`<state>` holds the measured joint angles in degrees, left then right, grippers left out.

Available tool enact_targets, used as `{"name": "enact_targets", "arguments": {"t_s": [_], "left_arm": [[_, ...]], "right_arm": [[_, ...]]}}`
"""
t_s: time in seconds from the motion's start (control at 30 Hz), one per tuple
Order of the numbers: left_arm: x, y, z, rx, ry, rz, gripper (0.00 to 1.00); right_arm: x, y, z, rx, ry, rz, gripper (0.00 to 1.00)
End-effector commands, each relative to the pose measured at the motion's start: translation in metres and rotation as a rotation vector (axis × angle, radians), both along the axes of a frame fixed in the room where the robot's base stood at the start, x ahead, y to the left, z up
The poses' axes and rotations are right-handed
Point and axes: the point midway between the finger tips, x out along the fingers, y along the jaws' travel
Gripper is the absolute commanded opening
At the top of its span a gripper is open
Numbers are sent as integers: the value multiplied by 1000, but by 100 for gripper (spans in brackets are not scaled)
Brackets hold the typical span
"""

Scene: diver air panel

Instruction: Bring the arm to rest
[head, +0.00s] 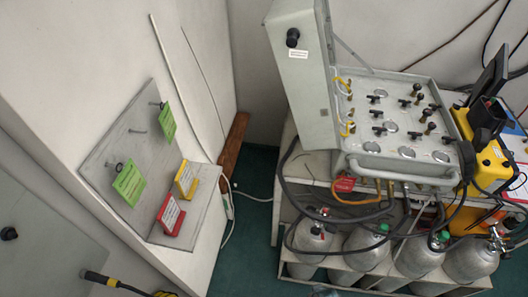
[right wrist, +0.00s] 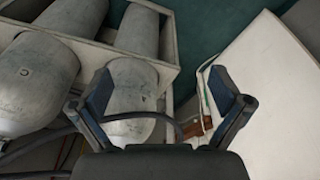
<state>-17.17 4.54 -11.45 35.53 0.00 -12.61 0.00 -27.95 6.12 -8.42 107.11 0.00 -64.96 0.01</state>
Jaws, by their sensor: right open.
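My right gripper (right wrist: 161,84) shows in the right wrist view with its two dark fingers spread wide and nothing between them. Behind the fingers are grey gas cylinders (right wrist: 37,75) in a pale rack on the left and a white cabinet or bench (right wrist: 270,80) on the right. A dark hose passes across the view behind the gripper. Neither gripper can be made out in the head view. The grey air panel case (head: 400,125) stands with its lid (head: 300,80) open on the right of the head view.
Several cylinders (head: 415,257) stand under the panel, with hoses looping in front. A yellow device (head: 490,160) is beside the panel. On the left, a grey board (head: 125,125) carries green tags (head: 129,182); a red block (head: 170,214) and yellow block (head: 186,180) are nearby. Green floor (head: 245,240) lies between.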

Motion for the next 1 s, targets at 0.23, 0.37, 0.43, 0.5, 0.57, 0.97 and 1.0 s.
{"name": "enact_targets", "arguments": {"t_s": [0.23, 0.37, 0.43, 0.5, 0.57, 0.97, 1.0], "left_arm": [[0, 0, 0, 0, 1, 0, 36], [0, 0, 0, 0, 1, 0, 36], [0, 0, 0, 0, 1, 0, 36], [0, 0, 0, 0, 1, 0, 36], [0, 0, 0, 0, 1, 0, 36], [-1, 0, 0, 0, 1, 0, 36], [-1, 0, 0, 0, 1, -1, 36]], "right_arm": [[-32, -4, -92, -5, 44, 7, 100], [-58, -8, -133, -8, 65, 12, 100], [-73, -10, -153, -9, 77, 15, 100], [-91, -13, -172, -10, 89, 17, 100], [-106, -15, -186, -11, 98, 20, 100], [-195, -33, -238, -19, 143, 31, 100], [-199, -33, -239, -19, 143, 31, 100]]}}
